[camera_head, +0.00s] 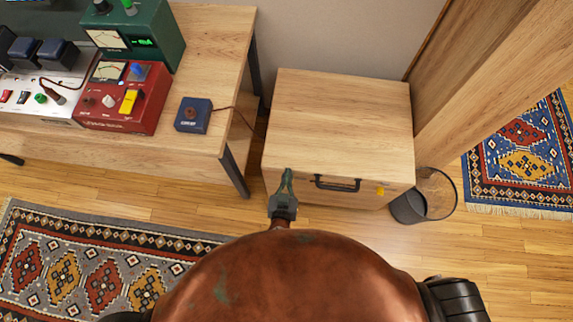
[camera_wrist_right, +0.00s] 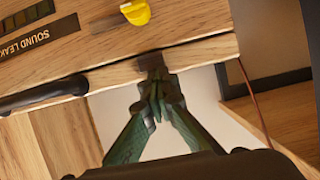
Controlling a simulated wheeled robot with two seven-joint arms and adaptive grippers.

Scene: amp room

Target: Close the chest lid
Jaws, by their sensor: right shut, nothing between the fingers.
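The chest (camera_head: 342,158) is a light wooden box standing by the wall, with a dark handle (camera_head: 337,184) and a yellow knob (camera_head: 380,191) at its front. Its lid (camera_head: 340,110) looks flat on top; I cannot tell whether it is fully down. In the right wrist view a narrow dark seam runs along the chest edge (camera_wrist_right: 200,55), beside the handle (camera_wrist_right: 45,95) and the yellow knob (camera_wrist_right: 135,11). My right gripper (camera_head: 287,173) is shut and empty at the chest's front left; its green fingers (camera_wrist_right: 155,98) point at the edge. Contact is unclear. My left gripper is not in view.
A desk (camera_head: 215,60) with a red device (camera_head: 120,115) and a small blue box (camera_head: 193,115) stands left of the chest. A thin cable runs from the box towards the chest. A dark bin (camera_head: 408,207) stands at the right. A patterned rug (camera_head: 90,262) lies in front left.

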